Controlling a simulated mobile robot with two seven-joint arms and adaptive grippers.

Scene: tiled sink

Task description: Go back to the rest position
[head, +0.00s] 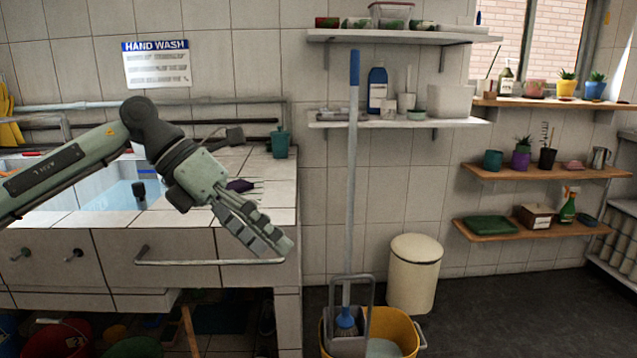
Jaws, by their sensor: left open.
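My left gripper (258,228) is at the end of the arm that comes in from the left. It hangs in front of the tiled counter's front edge (180,247), angled down to the right. Its fingers are open and I see nothing held between them. A small dark purple item with thin prongs (241,186) lies on the counter just behind the gripper, partly covered by it. My right gripper is not in view.
A basin of water (108,200) is set in the counter. A teal cup (280,143) stands at its back right. A mop (352,180) stands upright in a yellow bucket (403,330). A cream bin (414,275) is by the wall. Shelves (395,122) line the wall; dark floor (500,310) is clear at right.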

